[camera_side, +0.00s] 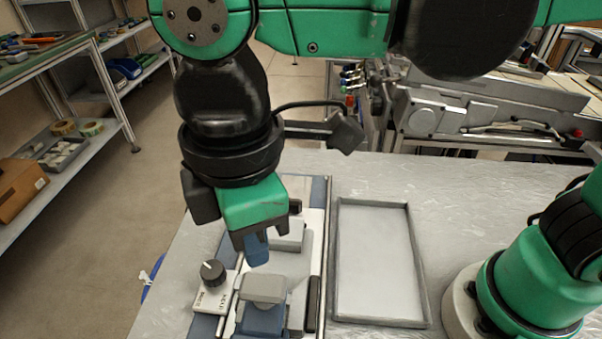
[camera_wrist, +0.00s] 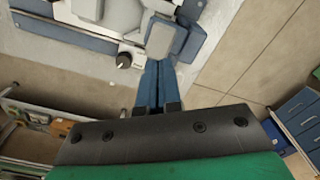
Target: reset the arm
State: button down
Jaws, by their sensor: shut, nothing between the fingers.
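My gripper (camera_side: 257,257) hangs over the left part of the work table, with its blue fingers pointing down above a blue-and-grey fixture (camera_side: 264,290). In the wrist view my gripper (camera_wrist: 159,68) has its two blue fingers side by side and closed, with nothing between them. The fixture's grey-topped block (camera_wrist: 162,38) shows just past the fingertips there. I cannot tell whether the fingertips touch the fixture. Part of the fixture is hidden behind my gripper in the side view.
A black knob (camera_side: 212,273) stands on a small box left of the fixture; it also shows in the wrist view (camera_wrist: 124,60). An empty grey tray (camera_side: 428,292) lies to the right. Two tape reels (camera_side: 91,128) (camera_side: 64,127) sit on the left shelf. The table behind the tray is clear.

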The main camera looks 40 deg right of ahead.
jog(key=shift+r, duration=0.35)
jog(key=w+d+f+m+t, duration=0.1)
jog(key=w+d+m+t, duration=0.1)
jog(key=d+m, duration=0.3)
jog(key=w+d+f+m+t, duration=0.2)
jog(key=d+m, duration=0.3)
jog(key=d, duration=0.5)
jog(key=w+d+f+m+t, duration=0.2)
jog(key=d+m, duration=0.3)
jog(key=d, duration=0.3)
jog(key=shift+w+d+t, duration=0.15)
jog(key=shift+w+t, duration=0.15)
jog(key=shift+t, duration=0.3)
